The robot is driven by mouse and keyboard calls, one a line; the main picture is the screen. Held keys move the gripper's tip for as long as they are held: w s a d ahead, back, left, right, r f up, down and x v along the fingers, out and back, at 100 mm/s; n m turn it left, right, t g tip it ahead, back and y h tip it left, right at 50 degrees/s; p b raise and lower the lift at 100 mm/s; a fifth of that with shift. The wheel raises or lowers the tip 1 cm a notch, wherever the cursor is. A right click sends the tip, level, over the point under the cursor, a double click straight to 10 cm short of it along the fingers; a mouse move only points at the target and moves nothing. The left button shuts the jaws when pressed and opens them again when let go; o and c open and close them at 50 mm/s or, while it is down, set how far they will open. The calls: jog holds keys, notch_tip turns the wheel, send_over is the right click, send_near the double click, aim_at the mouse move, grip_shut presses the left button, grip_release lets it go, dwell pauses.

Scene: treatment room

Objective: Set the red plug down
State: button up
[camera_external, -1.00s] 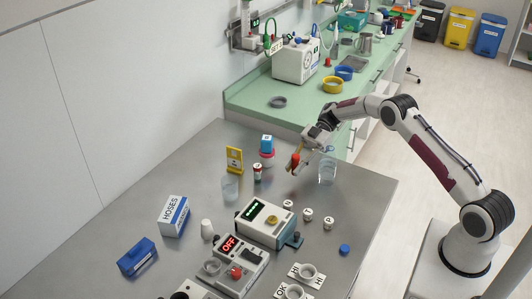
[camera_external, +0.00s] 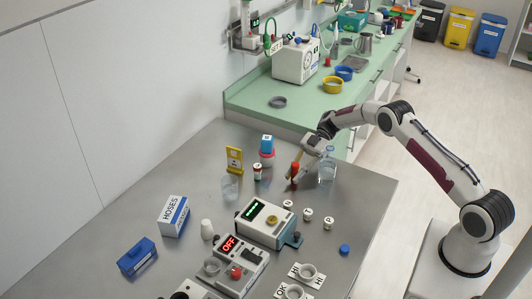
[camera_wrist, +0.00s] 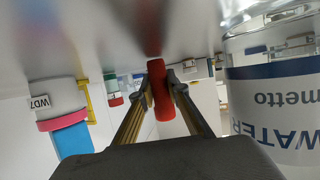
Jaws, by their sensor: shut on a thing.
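The red plug (camera_external: 295,169) is held upright at the back right of the grey table (camera_external: 190,155), with its lower end at or very near the tabletop; I cannot tell if it touches. My gripper (camera_external: 293,175) comes down at a slant from the upper right and is shut on the plug. In the wrist view, where the table shows at the top, the red plug (camera_wrist: 159,88) sits between the two fingertips (camera_wrist: 163,92). A faint red reflection of it shows on the table.
A clear water bottle (camera_external: 327,171) stands close to the right of my gripper.

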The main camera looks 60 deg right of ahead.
jog(key=shift+f, duration=0.15)
jog(key=o, duration=0.6)
jog(key=shift+o, duration=0.2)
jog(key=shift+r, duration=0.2)
jog(key=shift+v, duration=6)
jog(key=shift+f, duration=0.1)
